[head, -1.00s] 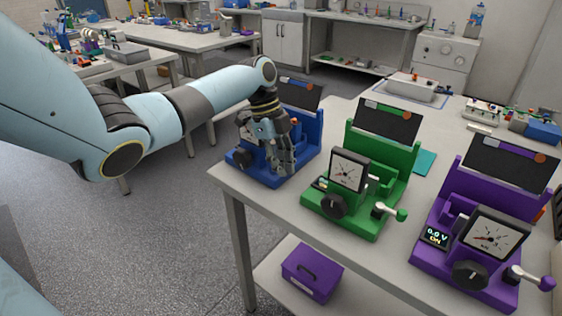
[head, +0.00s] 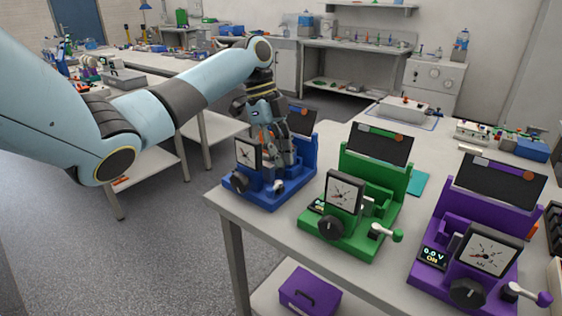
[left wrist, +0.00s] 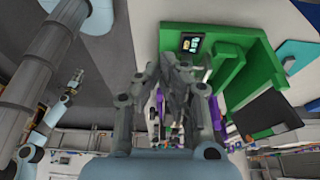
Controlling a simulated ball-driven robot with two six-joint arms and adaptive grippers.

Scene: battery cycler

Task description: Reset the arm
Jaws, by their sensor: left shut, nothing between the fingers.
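My left gripper (head: 285,160) is shut and empty, with its fingers pointing down over the blue cycler (head: 262,200). It covers part of the cycler's back and panel; I cannot tell whether it touches. The blue cycler has a dial gauge (head: 248,154), a black knob (head: 239,183) and a small pale-ended lever (head: 280,187) in front. In the left wrist view my left gripper's fingers (left wrist: 178,75) are close together, with the green cycler (left wrist: 235,50) beyond them. At the left of that view an arm of mine ends in a small gripper (left wrist: 74,80), whose jaws are too small to read.
The green cycler also stands on the bench in the head view (head: 345,238), right of the blue one. A purple cycler (head: 430,265) stands farther right. A purple box (head: 310,290) is on the lower shelf. Open floor (head: 110,255) lies left of the bench.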

